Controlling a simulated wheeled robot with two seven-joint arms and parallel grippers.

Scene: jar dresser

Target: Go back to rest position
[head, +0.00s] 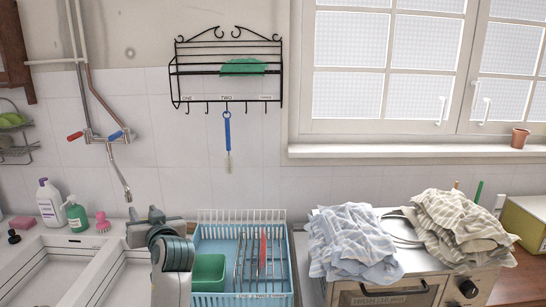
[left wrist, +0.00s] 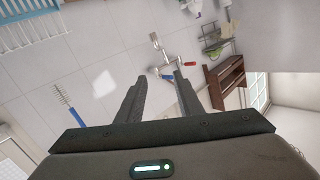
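My left gripper (head: 150,217) is raised above the sink edge, just left of the blue dish rack. In the left wrist view its two dark fingers (left wrist: 158,84) stand apart with nothing between them. The gripper is open and empty. My right gripper is not in either view.
The blue dish rack (head: 242,299) holds a green tub (head: 208,272) and upright items. Soap bottles (head: 75,213) stand behind the sink (head: 45,262). The wall tap (head: 105,137), wire shelf (head: 226,72) and hanging brush (head: 228,140) are behind. Folded cloths (head: 352,242) lie on the oven (head: 400,285).

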